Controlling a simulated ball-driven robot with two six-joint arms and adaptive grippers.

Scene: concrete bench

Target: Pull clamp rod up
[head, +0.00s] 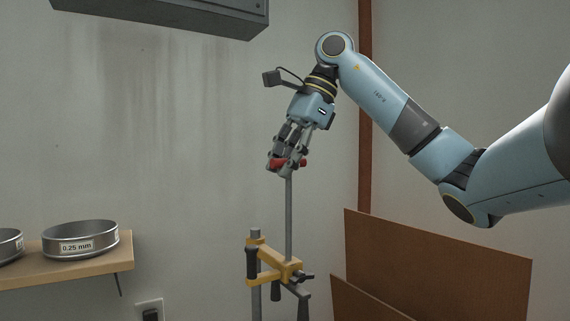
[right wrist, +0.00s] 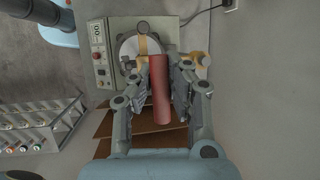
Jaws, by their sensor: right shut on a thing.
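The clamp rod (head: 289,215) is a thin grey upright rod that rises from a yellow clamp (head: 279,265). A red handle sits at its top; in the right wrist view the red handle (right wrist: 160,90) lies lengthwise between the fingers. My right gripper (head: 286,164) is shut on the red handle from above, and its fingers cover most of it in the head view. The clamp also joins a shorter grey post (head: 257,300) at its left. My left gripper is in neither view.
A wooden shelf (head: 110,262) at the left carries round metal sieves (head: 80,239). Brown boards (head: 440,265) stand at the lower right. A grey cabinet (head: 165,12) hangs at the top. A control box (right wrist: 98,55) with buttons shows in the right wrist view.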

